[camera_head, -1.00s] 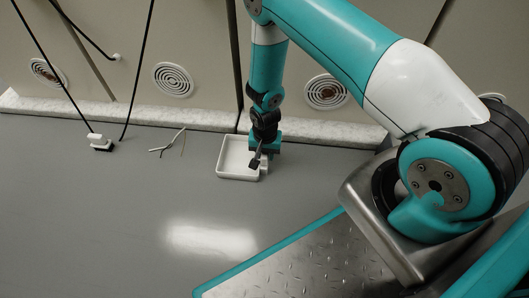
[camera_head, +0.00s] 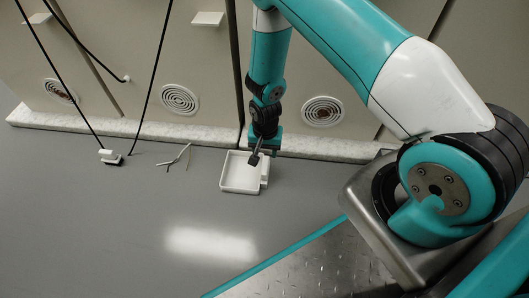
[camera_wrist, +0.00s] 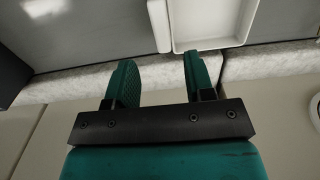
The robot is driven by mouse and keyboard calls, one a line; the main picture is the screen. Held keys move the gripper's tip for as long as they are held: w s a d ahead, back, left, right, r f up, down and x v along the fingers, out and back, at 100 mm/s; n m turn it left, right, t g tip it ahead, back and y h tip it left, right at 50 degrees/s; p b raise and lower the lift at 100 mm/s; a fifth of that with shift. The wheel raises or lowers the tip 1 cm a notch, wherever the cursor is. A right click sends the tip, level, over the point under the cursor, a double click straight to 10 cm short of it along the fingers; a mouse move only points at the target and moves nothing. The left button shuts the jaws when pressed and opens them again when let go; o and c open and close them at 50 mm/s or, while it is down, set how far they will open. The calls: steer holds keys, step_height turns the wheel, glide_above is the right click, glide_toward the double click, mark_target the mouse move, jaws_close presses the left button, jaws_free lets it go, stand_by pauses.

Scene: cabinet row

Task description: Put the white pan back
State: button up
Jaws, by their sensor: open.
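The white pan (camera_head: 235,183) is a shallow, square-cornered tray lying flat on the grey floor, near the base of the cabinet row. A small block, apparently its handle, sticks out on its right side. My gripper (camera_head: 254,159) hangs pointing down over the pan's back right part, open and empty. In the wrist view, the pan (camera_wrist: 210,32) shows at the top edge, partly cut off. Its side block lies ahead of the gap between the open green fingers of my gripper (camera_wrist: 160,78). The fingers do not appear to touch it.
A pale stone-like ledge (camera_head: 190,138) runs along the cabinet foot. Cabinet fronts with round vents (camera_head: 180,99) stand behind it. Thin metal tools (camera_head: 178,159) and a small black-and-white piece with cables (camera_head: 110,157) lie left. The front left floor (camera_head: 90,230) is clear.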

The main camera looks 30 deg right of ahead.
steer(key=s+a+r+n+y, duration=0.1)
steer(key=a+r+n, duration=0.25)
steer(key=r, duration=0.95)
steer(key=s+a+r+n+y, duration=0.15)
steer(key=a+r, duration=0.25)
steer(key=r, duration=0.9)
steer(key=s+a+r+n+y, duration=0.1)
steer(key=s+a+r+n, duration=0.1)
steer(key=s+r+n, duration=0.7)
steer(key=s+r, duration=0.7)
steer(key=s, duration=0.2)
steer(key=shift+a+y, duration=0.35)
steer(key=shift+a, duration=0.05)
steer(key=shift+r, duration=0.1)
step_height(320, 180, up, 50)
steer(key=p, duration=5)
steer(key=shift+w, duration=0.1)
